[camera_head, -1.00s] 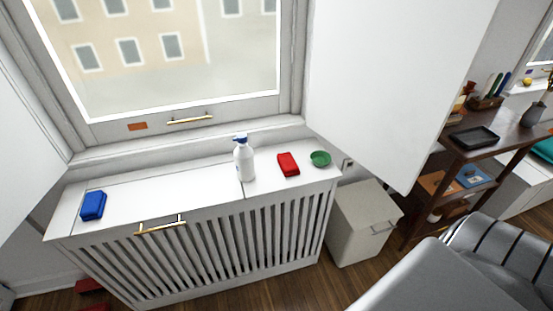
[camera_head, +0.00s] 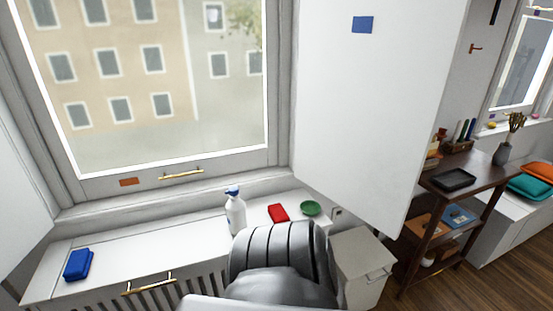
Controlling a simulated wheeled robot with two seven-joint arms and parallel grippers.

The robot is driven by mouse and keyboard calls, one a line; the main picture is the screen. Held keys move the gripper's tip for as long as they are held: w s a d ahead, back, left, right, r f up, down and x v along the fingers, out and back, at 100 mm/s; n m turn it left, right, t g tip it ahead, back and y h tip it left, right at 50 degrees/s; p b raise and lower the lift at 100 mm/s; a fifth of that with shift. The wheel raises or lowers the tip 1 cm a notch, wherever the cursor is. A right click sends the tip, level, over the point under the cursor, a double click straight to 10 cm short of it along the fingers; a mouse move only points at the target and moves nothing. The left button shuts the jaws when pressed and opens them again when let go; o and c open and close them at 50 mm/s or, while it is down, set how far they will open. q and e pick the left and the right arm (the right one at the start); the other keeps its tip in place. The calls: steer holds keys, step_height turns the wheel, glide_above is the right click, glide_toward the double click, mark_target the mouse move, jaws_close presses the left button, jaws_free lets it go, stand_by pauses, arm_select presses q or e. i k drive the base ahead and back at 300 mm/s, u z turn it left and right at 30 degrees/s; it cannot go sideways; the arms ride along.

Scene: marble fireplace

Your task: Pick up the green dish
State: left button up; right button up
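The small round green dish (camera_head: 311,208) sits near the right end of the white radiator cover (camera_head: 128,246), below the window. A red block (camera_head: 278,213) lies just left of it. A grey ribbed part of my arm stands in front of the cover, below the dish and the red block, and hides part of the slatted front. No gripper fingers show in the view.
A white spray bottle (camera_head: 235,212) with a blue top stands left of the red block. A blue block (camera_head: 78,264) lies at the left end.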

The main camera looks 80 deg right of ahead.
mark_target(309, 209)
steer(key=k, duration=1.9)
steer(key=z, duration=2.8)
steer(key=i, duration=0.45)
steer(key=u, duration=0.1)
